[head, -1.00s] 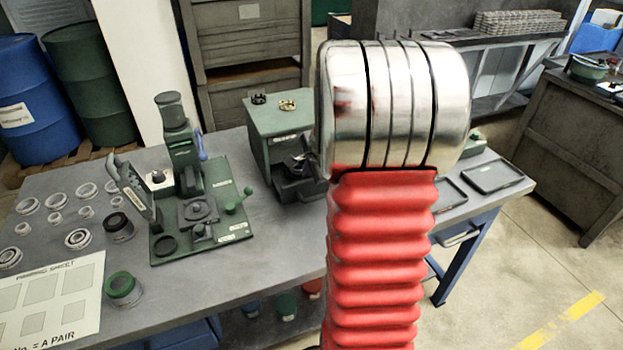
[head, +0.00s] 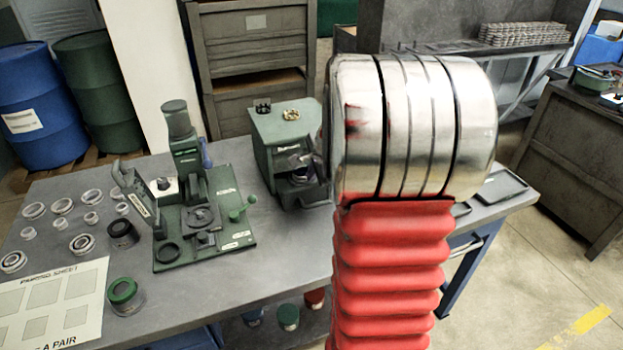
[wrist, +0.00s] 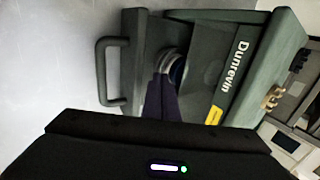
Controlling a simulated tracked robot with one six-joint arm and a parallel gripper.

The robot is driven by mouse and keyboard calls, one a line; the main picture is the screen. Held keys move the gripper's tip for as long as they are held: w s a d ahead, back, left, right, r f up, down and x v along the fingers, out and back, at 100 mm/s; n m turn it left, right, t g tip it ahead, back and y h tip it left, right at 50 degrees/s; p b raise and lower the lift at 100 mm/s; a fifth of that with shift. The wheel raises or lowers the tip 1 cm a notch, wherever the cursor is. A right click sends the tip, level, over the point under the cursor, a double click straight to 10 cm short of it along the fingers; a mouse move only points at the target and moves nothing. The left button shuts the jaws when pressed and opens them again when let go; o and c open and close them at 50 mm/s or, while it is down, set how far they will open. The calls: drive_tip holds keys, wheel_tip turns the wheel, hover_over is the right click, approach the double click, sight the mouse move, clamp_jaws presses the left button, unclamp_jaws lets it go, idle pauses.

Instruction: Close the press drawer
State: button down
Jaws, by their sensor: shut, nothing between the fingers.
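The green cabinet (head: 270,160) labelled "Dunrevin" (wrist: 240,65) stands on the bench beside the green lever press. Its dark drawer (wrist: 138,55) sticks out open, with a bar handle (wrist: 106,70) on its front at the left of the wrist view. A metal ring (wrist: 170,66) shows inside the drawer. My gripper (wrist: 163,85) is shut and empty, its dark fingertips over or in the drawer opening close to the ring; I cannot tell whether they touch. In the head view my arm hides most of the gripper and the right side of the cabinet.
The green lever press (head: 190,185) stands to the left of the cabinet. Several rings and a pairing sheet (head: 50,305) lie on the bench's left. Small parts (head: 290,115) sit on the cabinet top. A flat dark tray (head: 500,187) is at the bench's right end.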

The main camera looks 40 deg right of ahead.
drive_tip(key=v, duration=0.6)
drive_tip(key=shift+s+d, duration=0.1)
